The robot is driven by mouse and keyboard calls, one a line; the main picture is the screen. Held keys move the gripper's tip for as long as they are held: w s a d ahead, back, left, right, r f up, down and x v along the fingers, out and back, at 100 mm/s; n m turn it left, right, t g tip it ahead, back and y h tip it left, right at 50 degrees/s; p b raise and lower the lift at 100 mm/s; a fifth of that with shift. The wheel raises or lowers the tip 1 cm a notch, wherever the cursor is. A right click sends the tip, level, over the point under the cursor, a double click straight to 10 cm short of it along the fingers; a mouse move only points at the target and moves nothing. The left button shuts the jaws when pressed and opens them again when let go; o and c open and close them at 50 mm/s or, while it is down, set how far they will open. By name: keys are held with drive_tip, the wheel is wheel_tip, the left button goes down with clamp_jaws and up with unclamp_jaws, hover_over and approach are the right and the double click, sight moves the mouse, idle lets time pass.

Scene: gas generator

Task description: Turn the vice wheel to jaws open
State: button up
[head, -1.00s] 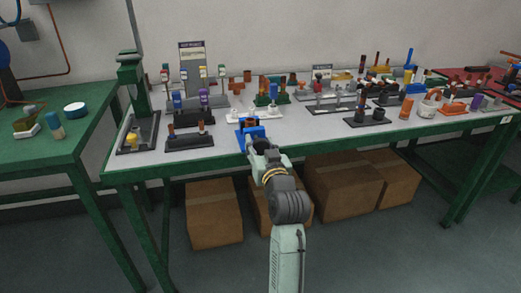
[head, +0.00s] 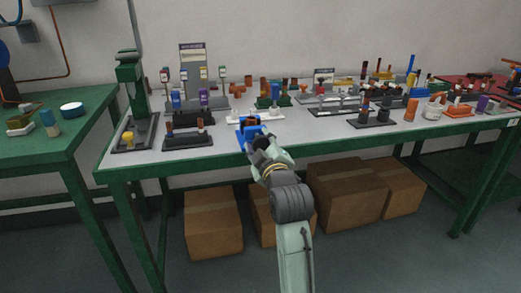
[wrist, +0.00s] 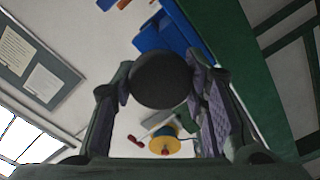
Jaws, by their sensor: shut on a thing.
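The blue vice (head: 249,128) sits at the front edge of the grey-topped bench in the head view. Its blue body (wrist: 168,30) also shows at the top of the wrist view. The dark round vice wheel (wrist: 162,78) lies between the two fingers of my gripper (wrist: 160,92). The fingers are shut on the wheel, one on each side. In the head view my gripper (head: 262,150) is at the near side of the vice, and my wrist hides most of the wheel. I cannot tell how far apart the jaws are.
The green-framed bench (head: 330,141) carries several stands with tools and coloured parts behind and beside the vice. A green press-like stand (head: 130,95) is at its left end. Cardboard boxes (head: 213,222) stand underneath. The floor in front is clear.

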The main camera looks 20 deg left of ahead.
drive_tip(key=n+b, duration=0.1)
drive_tip(key=n, duration=0.1)
drive_tip(key=n+b, duration=0.2)
drive_tip(key=shift+f+n, duration=0.2)
drive_tip(key=shift+n, duration=0.1)
drive_tip(key=shift+n+b, duration=0.9)
drive_tip(key=shift+n, duration=0.7)
drive_tip(key=o, duration=1.2)
drive_tip(key=shift+r, duration=0.1)
drive_tip(key=shift+c, duration=0.2)
drive_tip(key=shift+s, duration=0.15)
drive_tip(key=v, duration=1.1)
drive_tip(key=shift+s+d, duration=0.25)
drive_tip(key=shift+s, duration=0.05)
